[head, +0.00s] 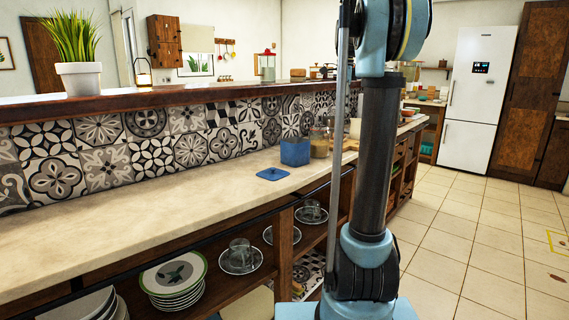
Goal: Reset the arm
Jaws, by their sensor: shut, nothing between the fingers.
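My arm (379,150) stands upright right of the middle in the head view. Its blue lower joint (366,246) is near the bottom edge, and a dark link rises from it to a blue joint (388,32) at the top. The arm runs out of the picture at the top. My gripper is outside this view. No object is seen in contact with the arm. The arm hides part of the counter's far end and the shelving behind it.
A pale counter (130,215) runs along the left, with a blue lid (273,174), a blue box (295,152) and jars. Open shelves below hold stacked plates (173,283) and cups on saucers. A white fridge (478,100) stands at the back right.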

